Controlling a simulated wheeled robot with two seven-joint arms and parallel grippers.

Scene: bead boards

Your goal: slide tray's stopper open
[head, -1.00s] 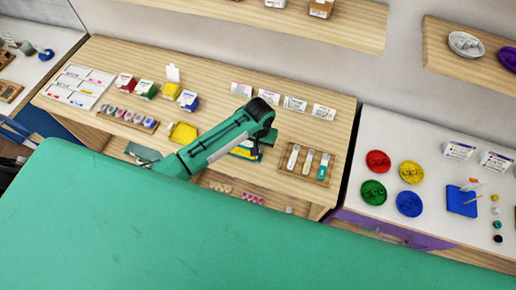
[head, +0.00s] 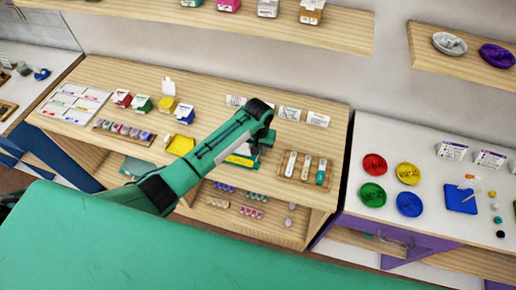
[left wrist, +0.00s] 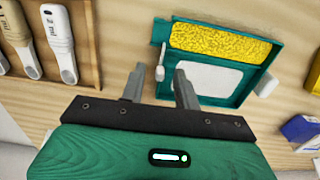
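The teal tray (left wrist: 211,101) lies on the wooden table in the left wrist view, with yellow beads in one compartment and a pale, empty-looking one beside it. A small white-tipped piece (left wrist: 162,73), perhaps the stopper, stands at its left side. My left gripper (left wrist: 160,74) is open, its two fingers spread on either side of that piece; I cannot tell whether they touch it. In the head view the tray (head: 241,160) shows only partly behind my left arm. My right gripper is not in view.
A wooden rack of measuring spoons (head: 305,168) stands right of the tray; it also shows in the left wrist view (left wrist: 88,38). A yellow dish (head: 180,143) and small boxes (head: 184,113) are to the left. A white side table (head: 385,140) holds coloured dishes.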

